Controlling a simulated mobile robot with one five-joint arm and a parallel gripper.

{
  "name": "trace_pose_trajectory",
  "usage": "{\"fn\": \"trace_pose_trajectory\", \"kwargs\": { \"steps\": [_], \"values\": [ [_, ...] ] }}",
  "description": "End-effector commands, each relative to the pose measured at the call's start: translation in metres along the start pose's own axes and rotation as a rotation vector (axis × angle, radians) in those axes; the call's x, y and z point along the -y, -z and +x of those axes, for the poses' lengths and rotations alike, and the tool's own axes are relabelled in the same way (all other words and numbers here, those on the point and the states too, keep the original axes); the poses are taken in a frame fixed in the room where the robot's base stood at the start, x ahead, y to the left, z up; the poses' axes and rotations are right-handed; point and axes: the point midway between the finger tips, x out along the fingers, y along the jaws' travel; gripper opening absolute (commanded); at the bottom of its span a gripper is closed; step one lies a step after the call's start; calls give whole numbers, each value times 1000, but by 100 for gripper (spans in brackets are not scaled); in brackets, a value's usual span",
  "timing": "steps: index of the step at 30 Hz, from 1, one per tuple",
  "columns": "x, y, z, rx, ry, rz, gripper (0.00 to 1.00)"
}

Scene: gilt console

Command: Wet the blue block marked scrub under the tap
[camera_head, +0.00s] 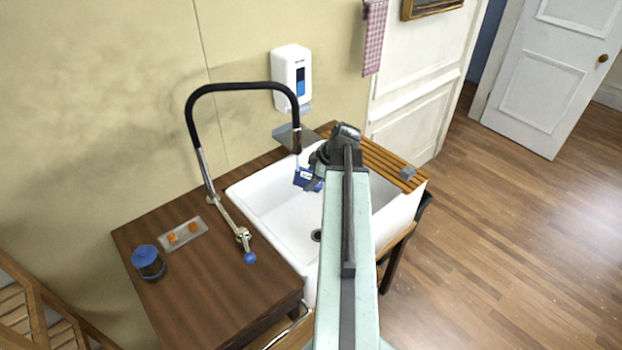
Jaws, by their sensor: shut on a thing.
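The blue block (307,180) with a white label is held over the white sink basin (262,205); the label is too small to read. My gripper (316,178) is shut on the block, and my arm hides part of it. The black tap spout (245,87) arches over from the left, and its dark nozzle (297,140) points down just above the block. A thin pale streak shows between nozzle and block; I cannot tell for sure that it is water. The tap's lever with a blue knob (249,257) lies at the counter's right side.
A dark wooden counter (200,290) left of the sink bears a blue-lidded jar (148,262) and a metal plate with orange knobs (183,233). A slatted wooden board (375,160) with a grey block (407,173) lies at the sink's right. A soap dispenser (291,75) hangs behind.

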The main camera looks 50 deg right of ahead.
Motion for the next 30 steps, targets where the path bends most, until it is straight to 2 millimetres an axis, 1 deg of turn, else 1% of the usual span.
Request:
{"fn": "trace_pose_trajectory", "kwargs": {
  "steps": [7,30],
  "values": [
    [2,-4,-2,0,-1,1,21],
    [32,-58,-36,1,0,2,21]
  ]
}}
